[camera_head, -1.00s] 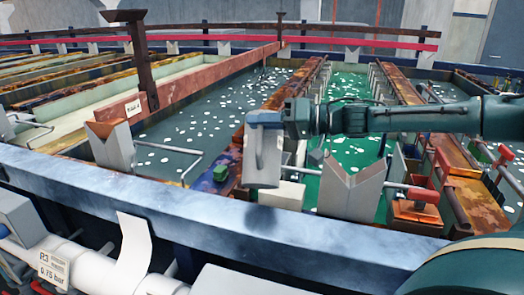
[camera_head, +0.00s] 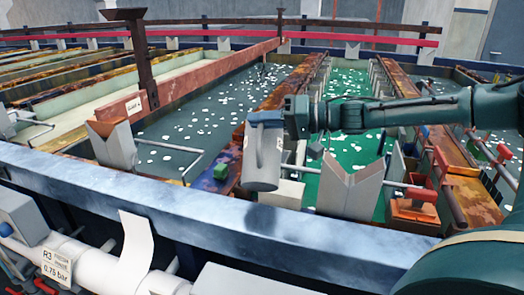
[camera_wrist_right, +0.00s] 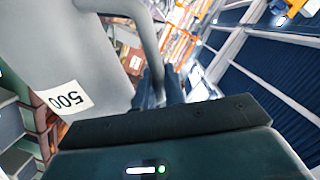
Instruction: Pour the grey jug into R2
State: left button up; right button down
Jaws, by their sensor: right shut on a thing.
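The grey jug (camera_head: 262,165) hangs roughly upright in the head view, slightly tilted, in front of the rust-brown divider between the dark tank and the green tank. My right gripper (camera_head: 268,119) is shut on it near its top. In the right wrist view the jug (camera_wrist_right: 60,40) fills the upper left, with a white label reading 500. Its handle (camera_wrist_right: 145,35) runs down to the gripper fingers (camera_wrist_right: 160,88). The jug's contents are hidden. No readable R2 label shows, so I cannot tell which tank is R2. My left gripper is out of view.
A dark tank (camera_head: 190,120) and a green tank (camera_head: 350,100) hold liquid with white floating pieces. A blue-grey rail (camera_head: 200,190) crosses in front. Grey V-shaped supports (camera_head: 350,188) stand behind it. A white pipe (camera_head: 105,265) carries an R3 tag (camera_head: 55,266).

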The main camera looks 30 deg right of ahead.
jog(key=shift+r, duration=0.15)
dwell(0.4)
jog(key=shift+w+d+f+m+p, duration=0.2)
jog(key=shift+w+d+m+p, duration=0.35)
jog(key=shift+m, duration=0.25)
jog(key=shift+a, duration=0.1)
jog(key=shift+w, duration=0.1)
dwell(0.7)
jog(key=shift+w+d+f+m+g, duration=0.3)
jog(key=shift+w+d+f+m, duration=0.2)
jog(key=shift+w+d+m, duration=0.25)
jog(key=shift+s+a, duration=0.15)
dwell(0.8)
jog(key=shift+w+d+f+m+g+b, duration=0.3)
jog(key=shift+w+d+f+m, duration=0.3)
jog(key=shift+w+f+m, duration=0.2)
